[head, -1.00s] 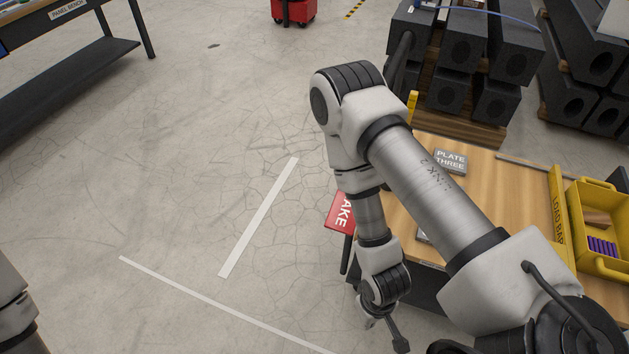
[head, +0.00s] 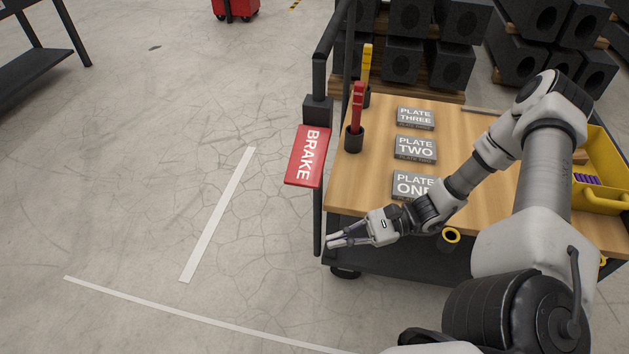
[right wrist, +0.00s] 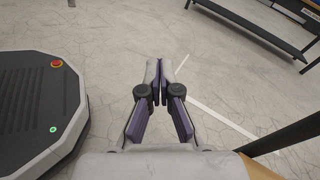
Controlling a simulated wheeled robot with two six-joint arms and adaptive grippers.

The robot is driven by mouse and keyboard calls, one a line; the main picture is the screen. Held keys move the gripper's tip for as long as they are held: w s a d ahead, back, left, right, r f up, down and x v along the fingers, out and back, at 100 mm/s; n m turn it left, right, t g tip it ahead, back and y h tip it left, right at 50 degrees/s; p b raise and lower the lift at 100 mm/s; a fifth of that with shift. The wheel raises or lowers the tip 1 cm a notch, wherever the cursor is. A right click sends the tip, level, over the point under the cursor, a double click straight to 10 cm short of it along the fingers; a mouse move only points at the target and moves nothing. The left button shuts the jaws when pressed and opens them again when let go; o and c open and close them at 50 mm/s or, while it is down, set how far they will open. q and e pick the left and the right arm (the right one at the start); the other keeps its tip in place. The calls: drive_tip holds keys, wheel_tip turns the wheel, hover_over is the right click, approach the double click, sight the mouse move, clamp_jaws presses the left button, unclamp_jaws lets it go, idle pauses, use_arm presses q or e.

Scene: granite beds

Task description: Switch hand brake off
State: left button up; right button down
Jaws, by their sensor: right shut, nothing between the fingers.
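The red plate marked BRAKE (head: 308,157) hangs on the cart's dark upright handle bar (head: 318,222), at the left end of the wooden-topped cart (head: 465,185). A dark block (head: 317,109) sits just above the plate. My right gripper (head: 330,241) is shut and empty. In the head view it appears below the plate, near the lower end of the bar; I cannot tell whether it touches the bar. Its closed fingers (right wrist: 158,72) show over bare floor in the right wrist view. My left gripper is out of view.
A red stick (head: 357,107) and a yellow one (head: 366,68) stand in dark holders on the cart. Several grey plates, including PLATE TWO (head: 416,149), lie beside them. A yellow bin (head: 609,196) is at right. The floor left of the cart is clear.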

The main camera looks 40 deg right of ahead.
sight(314, 186)
use_arm(q)
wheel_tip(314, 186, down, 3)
drive_tip(key=shift+b, duration=0.55)
use_arm(e)
drive_tip(key=w+d+r+m+t, duration=0.2)
drive_tip(key=d+r+m+t, duration=0.1)
drive_tip(key=d+t, duration=0.5)
drive_tip(key=shift+w+d+m, duration=0.15)
drive_tip(key=shift+w+m, duration=0.2)
drive_tip(key=shift+m, duration=0.25)
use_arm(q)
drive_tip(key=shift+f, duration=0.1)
use_arm(e)
drive_tip(key=shift+f, duration=0.1)
drive_tip(key=w+a+r, duration=0.2)
drive_tip(key=w+a+r+b, duration=0.1)
drive_tip(key=w+a+r, duration=0.1)
drive_tip(key=a, duration=0.1)
drive_tip(key=w+a+r, duration=0.2)
drive_tip(key=shift+a, duration=0.35)
drive_tip(key=shift+r, duration=0.15)
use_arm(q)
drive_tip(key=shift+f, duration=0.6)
use_arm(e)
drive_tip(key=shift+a, duration=0.15)
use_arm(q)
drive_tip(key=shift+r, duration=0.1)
